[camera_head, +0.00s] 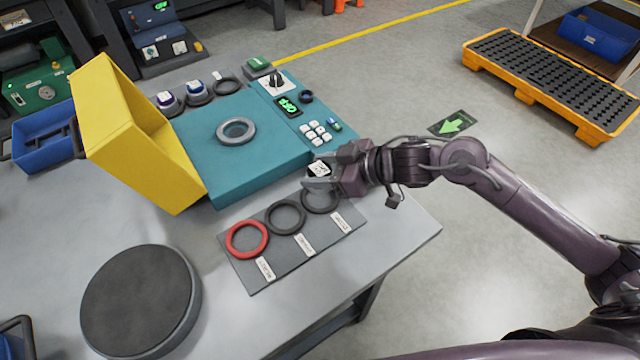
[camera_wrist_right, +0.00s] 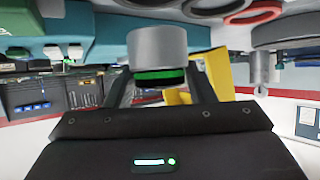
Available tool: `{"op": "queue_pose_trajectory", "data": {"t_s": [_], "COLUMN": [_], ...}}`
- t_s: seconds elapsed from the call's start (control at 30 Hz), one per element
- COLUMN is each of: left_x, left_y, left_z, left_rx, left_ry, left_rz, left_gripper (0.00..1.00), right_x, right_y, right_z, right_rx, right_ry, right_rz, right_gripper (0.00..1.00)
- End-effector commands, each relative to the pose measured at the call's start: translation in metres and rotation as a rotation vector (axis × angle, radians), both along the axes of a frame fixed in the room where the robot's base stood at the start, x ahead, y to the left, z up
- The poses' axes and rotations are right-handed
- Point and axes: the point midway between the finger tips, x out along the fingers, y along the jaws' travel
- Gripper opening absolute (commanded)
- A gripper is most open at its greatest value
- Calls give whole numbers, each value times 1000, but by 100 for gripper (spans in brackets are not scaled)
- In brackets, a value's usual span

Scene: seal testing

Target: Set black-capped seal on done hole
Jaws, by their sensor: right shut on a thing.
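My right gripper (camera_head: 322,170) is shut on the black-capped seal (camera_head: 319,169), whose pale label face shows in the head view. The right wrist view shows the seal as a grey metal cylinder (camera_wrist_right: 157,52) with a green band and black end between the fingers. The gripper is over the far edge of the grey board (camera_head: 262,282), just beyond the dark right-hand ring (camera_head: 320,199); its height above is hard to judge. The board also has a red ring (camera_head: 247,239) and a dark middle ring (camera_head: 286,217). The labels are too small to tell which is the done hole.
The teal tester (camera_head: 215,160) with a central ring stands behind the board, its yellow cover (camera_head: 140,140) raised. A purple-capped seal (camera_head: 167,99), a blue-capped seal (camera_head: 196,89) and an empty dark ring (camera_head: 228,86) stand behind it. A round black-topped disc (camera_head: 140,295) lies front left.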

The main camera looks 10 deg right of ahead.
Motion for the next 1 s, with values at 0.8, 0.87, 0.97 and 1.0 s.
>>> {"op": "queue_pose_trajectory", "data": {"t_s": [0.8, 0.87, 0.97, 1.0], "left_x": [3, 3, 2, 2], "left_y": [-8, -8, -8, -7], "left_z": [-4, -4, -4, -4], "left_rx": [-10, -10, -10, -9], "left_ry": [-5, -5, -4, -4], "left_rz": [1, 1, 1, 1], "left_gripper": [44, 44, 44, 44], "right_x": [1, 0, 0, 0], "right_y": [1, 0, 0, 0], "right_z": [-50, -51, -50, -50], "right_rx": [3, 1, 1, 1], "right_ry": [-4, -2, -2, -2], "right_rz": [0, 0, 0, 0], "right_gripper": [11, 56, 69, 71]}}
